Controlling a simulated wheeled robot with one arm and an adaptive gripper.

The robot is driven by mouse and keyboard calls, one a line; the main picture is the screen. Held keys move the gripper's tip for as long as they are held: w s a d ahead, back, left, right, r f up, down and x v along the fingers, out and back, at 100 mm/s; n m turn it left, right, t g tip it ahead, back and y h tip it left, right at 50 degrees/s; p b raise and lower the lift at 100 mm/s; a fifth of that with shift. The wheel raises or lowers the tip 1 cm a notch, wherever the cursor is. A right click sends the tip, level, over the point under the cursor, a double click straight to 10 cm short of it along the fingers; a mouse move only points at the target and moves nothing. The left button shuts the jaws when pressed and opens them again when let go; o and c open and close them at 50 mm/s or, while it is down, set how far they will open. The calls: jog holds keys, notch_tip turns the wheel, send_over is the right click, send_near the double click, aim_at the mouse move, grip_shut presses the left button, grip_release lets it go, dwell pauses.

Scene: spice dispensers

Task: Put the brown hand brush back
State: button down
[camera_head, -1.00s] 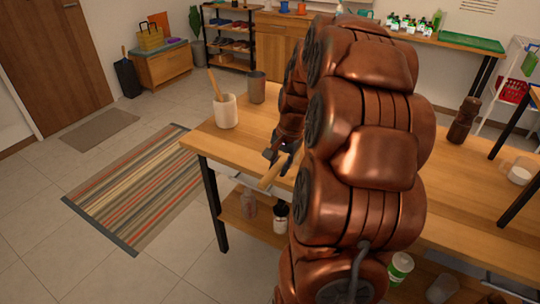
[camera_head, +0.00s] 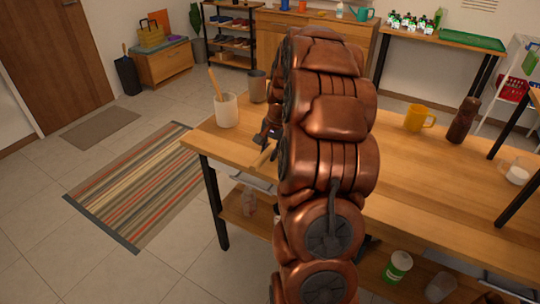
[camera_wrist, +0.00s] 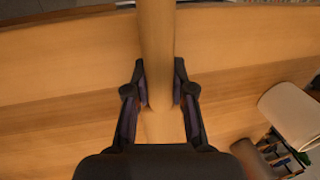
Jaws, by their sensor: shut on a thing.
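The brown hand brush is in my gripper, which is shut on its wooden handle. In the wrist view the handle (camera_wrist: 156,45) runs up between the two dark fingers (camera_wrist: 159,82). In the head view a short pale-brown piece of it (camera_head: 262,158) shows near the table's front edge, beside my gripper (camera_head: 269,138). My arm hides most of it, and I cannot make out the bristles. The wooden table (camera_head: 225,147) lies under and behind the gripper. I cannot tell whether the brush touches the tabletop.
A cream crock (camera_head: 226,110) with a wooden utensil and a grey-brown cup (camera_head: 256,86) stand on the table's left end. The tabletop between is mostly clear.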

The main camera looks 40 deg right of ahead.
jog(key=shift+f, duration=1.05)
jog(key=shift+f, duration=0.1)
jog(key=c, duration=1)
grip_release()
jog(key=r, duration=0.4)
jog(key=s+r, duration=0.1)
jog(key=r, duration=0.3)
jog(key=s+d+r+b, duration=0.1)
jog(key=r, duration=0.3)
